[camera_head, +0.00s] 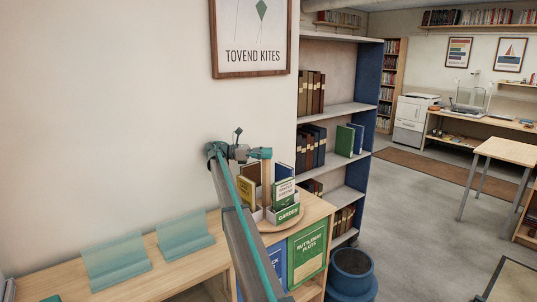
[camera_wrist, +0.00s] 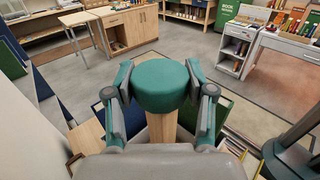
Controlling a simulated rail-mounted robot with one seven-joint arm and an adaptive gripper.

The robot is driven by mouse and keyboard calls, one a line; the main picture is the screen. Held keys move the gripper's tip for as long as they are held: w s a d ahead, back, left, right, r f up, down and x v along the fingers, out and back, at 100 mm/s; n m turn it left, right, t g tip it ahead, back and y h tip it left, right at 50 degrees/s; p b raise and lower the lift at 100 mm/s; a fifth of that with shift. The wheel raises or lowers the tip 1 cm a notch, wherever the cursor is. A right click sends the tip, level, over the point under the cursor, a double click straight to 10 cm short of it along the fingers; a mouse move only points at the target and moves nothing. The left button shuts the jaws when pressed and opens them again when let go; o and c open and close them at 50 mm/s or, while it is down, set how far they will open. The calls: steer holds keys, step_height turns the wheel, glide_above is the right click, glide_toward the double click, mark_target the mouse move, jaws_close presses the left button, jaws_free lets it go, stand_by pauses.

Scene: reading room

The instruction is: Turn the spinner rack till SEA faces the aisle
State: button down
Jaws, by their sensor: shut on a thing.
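The spinner rack stands on top of a low wooden bookcase in the head view, with a round wooden base (camera_head: 299,221), book pockets and a wooden post (camera_head: 266,171). A green sign reading GARDEN (camera_head: 288,214) shows at its front right. No SEA sign is readable. My gripper (camera_head: 262,153) is at the top of the post. In the wrist view, my gripper (camera_wrist: 165,88) has a finger on each side of the round green knob (camera_wrist: 164,86) capping the post (camera_wrist: 162,128), and is shut on it.
The low bookcase (camera_head: 322,212) shows green and blue books, one reading NUTTLEWAY PLOTS (camera_head: 307,251). A tall blue-ended shelf (camera_head: 366,95) stands close behind. A dark blue bin (camera_head: 351,272) is at the right. Teal stands (camera_head: 115,262) sit on the left counter. The wall is close at left; open floor lies right.

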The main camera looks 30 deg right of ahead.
steer(key=shift+c, duration=1.9)
jaws_free()
step_height(320, 180, up, 10)
